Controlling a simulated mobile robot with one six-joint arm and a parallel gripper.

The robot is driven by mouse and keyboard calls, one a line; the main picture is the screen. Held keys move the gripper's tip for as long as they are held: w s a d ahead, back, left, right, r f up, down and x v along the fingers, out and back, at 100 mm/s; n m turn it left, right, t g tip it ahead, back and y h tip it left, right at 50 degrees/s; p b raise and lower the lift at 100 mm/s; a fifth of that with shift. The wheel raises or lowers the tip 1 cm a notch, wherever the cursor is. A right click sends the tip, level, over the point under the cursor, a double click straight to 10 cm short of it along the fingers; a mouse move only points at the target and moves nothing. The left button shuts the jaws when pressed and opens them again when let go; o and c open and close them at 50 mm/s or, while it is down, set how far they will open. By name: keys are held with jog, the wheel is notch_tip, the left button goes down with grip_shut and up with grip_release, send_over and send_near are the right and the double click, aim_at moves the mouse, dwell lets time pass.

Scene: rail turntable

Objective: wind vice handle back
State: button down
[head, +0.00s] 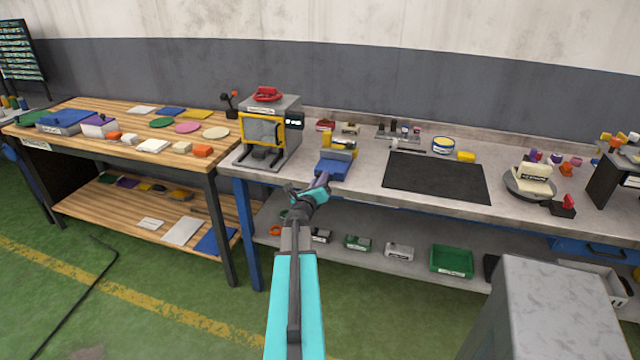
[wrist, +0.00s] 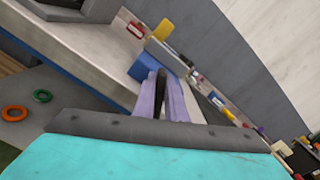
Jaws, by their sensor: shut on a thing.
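The blue vice (head: 333,168) with grey jaws is at the front edge of the grey bench, left of the black mat. Its blue body also shows in the wrist view (wrist: 146,69), beyond my fingers. My gripper (head: 323,181) is at the front of the vice, by the bench edge. In the wrist view its two lavender fingers (wrist: 162,101) are shut on a dark bar, the vice handle (wrist: 161,82), which stands between them. Most of the handle is hidden by the fingers, and in the head view my arm covers it.
A machine with a yellow-framed window (head: 264,132) stands left of the vice. The black mat (head: 437,177) lies clear to the right. A green bin (head: 451,260) and several small parts sit on the lower shelf. A wooden table (head: 100,140) adjoins on the left.

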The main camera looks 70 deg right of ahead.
jog(key=n, duration=0.2)
jog(key=f+n, duration=0.1)
jog(key=n, duration=0.2)
jog(key=shift+w+f+n, duration=0.1)
jog(key=shift+f+n, duration=0.05)
jog(key=shift+n, duration=0.15)
jog(key=n, duration=0.3)
jog(key=f+n+p, duration=0.1)
jog(key=n, duration=0.2)
jog(key=shift+a+f, duration=0.15)
jog(key=c, duration=1.8)
grip_release()
jog(key=shift+w, duration=0.1)
jog(key=shift+a, duration=0.15)
